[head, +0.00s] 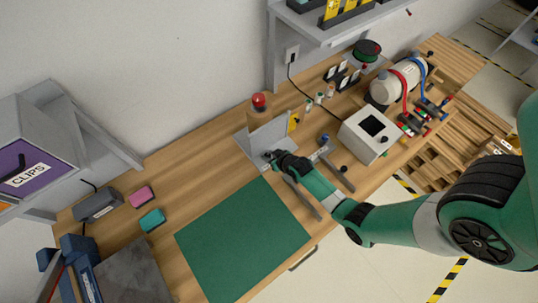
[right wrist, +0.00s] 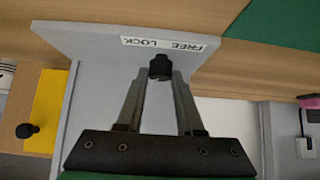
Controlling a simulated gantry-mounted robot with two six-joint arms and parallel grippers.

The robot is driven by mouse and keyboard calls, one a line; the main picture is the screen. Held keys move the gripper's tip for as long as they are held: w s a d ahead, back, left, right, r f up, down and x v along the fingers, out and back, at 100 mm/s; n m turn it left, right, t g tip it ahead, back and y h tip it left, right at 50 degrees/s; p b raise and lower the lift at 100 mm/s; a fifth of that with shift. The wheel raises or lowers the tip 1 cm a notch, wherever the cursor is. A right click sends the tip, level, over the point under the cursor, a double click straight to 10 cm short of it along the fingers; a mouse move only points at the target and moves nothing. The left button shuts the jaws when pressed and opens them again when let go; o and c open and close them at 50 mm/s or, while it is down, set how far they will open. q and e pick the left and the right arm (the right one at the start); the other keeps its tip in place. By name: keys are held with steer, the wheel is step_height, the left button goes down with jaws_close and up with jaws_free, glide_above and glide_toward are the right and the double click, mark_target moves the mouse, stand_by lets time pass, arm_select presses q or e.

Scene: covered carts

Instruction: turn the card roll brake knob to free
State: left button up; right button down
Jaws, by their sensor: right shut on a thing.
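The black card roll brake knob (right wrist: 160,66) sits on a grey panel (right wrist: 95,42) in the right wrist view. A white label reading FREE and LOCK (right wrist: 170,44) is fixed to the panel beside the knob. My right gripper (right wrist: 159,76) is shut on the knob, with one finger on each side of it. In the head view my right gripper (head: 275,158) reaches the grey stand (head: 262,139), and it hides the knob there. The knob's exact pointing direction is hard to tell. My left gripper is not in view.
A grey box with a dark screen (head: 360,143) and a tank with hoses (head: 395,85) are to the right. A green mat (head: 243,240) lies clear in front.

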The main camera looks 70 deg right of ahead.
steer(key=shift+d+n+y, duration=0.15)
steer(key=shift+n+y, duration=0.25)
steer(key=shift+n, duration=0.2)
steer(key=shift+d+f+n+t+y+b, duration=0.15)
steer(key=shift+n+t+y+b, duration=0.25)
steer(key=shift+n+y+b, duration=0.35)
steer(key=shift+s+n+y+b, duration=0.1)
steer(key=shift+n+y+b, duration=0.4)
steer(key=shift+n, duration=0.35)
steer(key=shift+r+n+y+p, duration=0.3)
steer(key=shift+n+y+p, duration=0.05)
steer(key=shift+n, duration=0.15)
steer(key=shift+f+n+y+p, duration=0.1)
steer(key=shift+n+y+p, duration=0.3)
steer(key=shift+n+p, duration=0.2)
steer(key=c, duration=0.5)
jaws_free()
steer(key=shift+c, duration=0.2)
